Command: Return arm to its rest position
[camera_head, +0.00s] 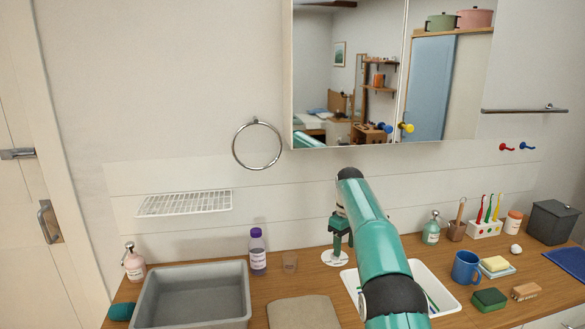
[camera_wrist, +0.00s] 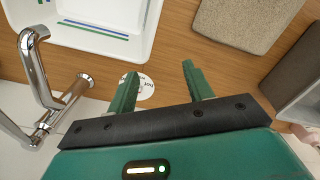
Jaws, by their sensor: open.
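My teal arm (camera_head: 378,240) rises from the bottom of the head view, reaches forward over the counter and bends down at its far end. My gripper (camera_head: 338,240) points down near the back of the counter, above a round white disc (camera_head: 334,258). In the wrist view my gripper (camera_wrist: 158,70) shows two green fingers spread apart with nothing between them. The disc (camera_wrist: 147,85) shows partly behind the fingers there, with lettering on it. The gap between fingertips and counter cannot be told exactly.
A white basin (camera_head: 446,301) lies partly behind my arm; a chrome tap (camera_wrist: 36,70) shows in the wrist view. A blue mug (camera_head: 466,267) stands right. A mirror cabinet (camera_head: 345,75) hangs above.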

